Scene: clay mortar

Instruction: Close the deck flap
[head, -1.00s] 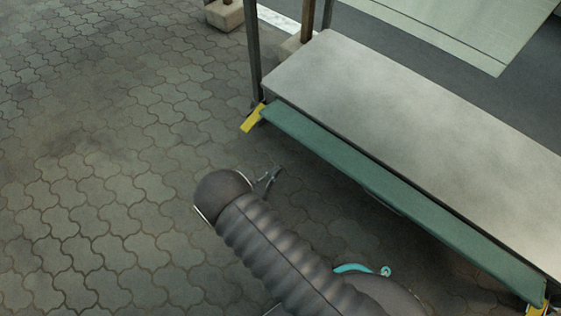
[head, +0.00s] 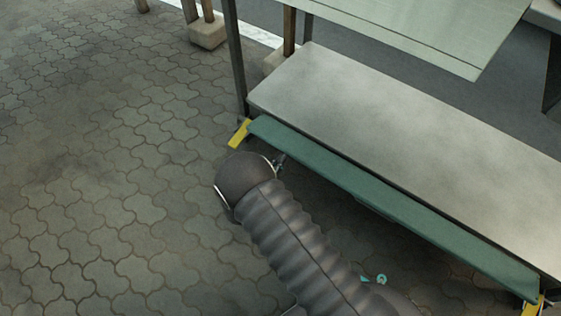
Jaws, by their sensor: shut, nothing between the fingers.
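The deck flap is a long green panel (head: 400,208) along the front edge of the grey deck (head: 400,130) in the head view. Its face shows from above and it sticks out from the deck's edge; its exact angle is hard to tell. Yellow pieces sit at its left end (head: 239,133) and right end (head: 533,306). My gripper (head: 281,160) is shut and empty, just in front of the flap near its left end. It is small and partly hidden by my dark wrist, and I cannot tell whether it touches the flap.
Dark posts (head: 235,60) stand at the deck's left end, with a concrete footing block (head: 207,33) beyond. A pale panel (head: 420,30) overhangs the back. Paving (head: 90,160) to the left is clear.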

